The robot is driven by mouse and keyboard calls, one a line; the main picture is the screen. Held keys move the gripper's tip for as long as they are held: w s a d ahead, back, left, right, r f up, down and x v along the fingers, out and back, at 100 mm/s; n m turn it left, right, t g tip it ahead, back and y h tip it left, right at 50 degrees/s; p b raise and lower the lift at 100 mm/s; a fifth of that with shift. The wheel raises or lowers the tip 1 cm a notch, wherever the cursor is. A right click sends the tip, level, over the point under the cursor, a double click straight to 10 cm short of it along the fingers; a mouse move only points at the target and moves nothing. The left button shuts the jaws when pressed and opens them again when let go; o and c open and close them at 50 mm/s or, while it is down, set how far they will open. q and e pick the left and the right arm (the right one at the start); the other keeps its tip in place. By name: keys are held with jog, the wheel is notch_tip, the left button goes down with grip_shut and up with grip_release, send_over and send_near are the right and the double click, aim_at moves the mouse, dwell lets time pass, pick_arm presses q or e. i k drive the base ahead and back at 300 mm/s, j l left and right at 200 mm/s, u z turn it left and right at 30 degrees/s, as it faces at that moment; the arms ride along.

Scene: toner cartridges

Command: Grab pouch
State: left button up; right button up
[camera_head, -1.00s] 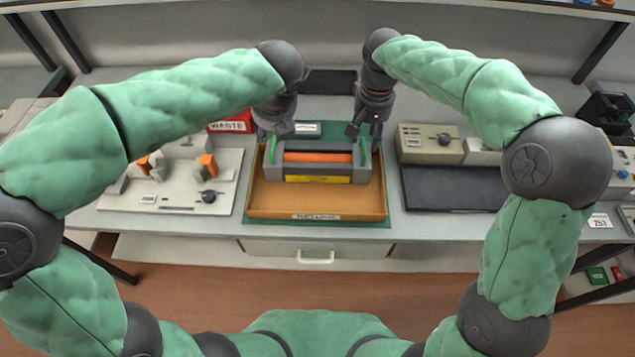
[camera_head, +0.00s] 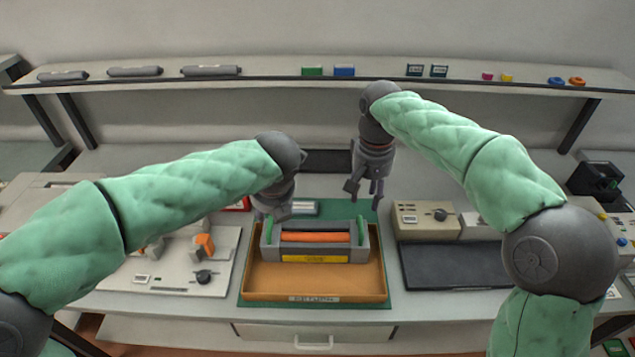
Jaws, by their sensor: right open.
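No object clearly reads as a pouch. Several long dark-grey packages (camera_head: 211,71) lie in a row on the left of the upper shelf; I cannot tell if one is the pouch. A grey toner cartridge (camera_head: 354,254) with an orange roller, green ends and a yellow label sits in the brown tray (camera_head: 270,283). My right gripper (camera_head: 363,197) is open and empty, pointing down above and behind the cartridge's right end. My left gripper (camera_head: 271,213) is low by the cartridge's left end; its fingers are mostly hidden, and contact is unclear.
The upper shelf (camera_head: 390,82) also carries small green, blue and coloured items. A grey panel with orange clips (camera_head: 170,275) lies left of the tray. A dark mat (camera_head: 450,266) and a beige device (camera_head: 425,220) are to the right. A black device (camera_head: 594,180) stands far right.

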aim_at(299, 208)
jog(key=k+l, duration=0.3)
jog(key=k, duration=0.15)
jog(key=k+l, duration=0.35)
jog(key=k, duration=0.1)
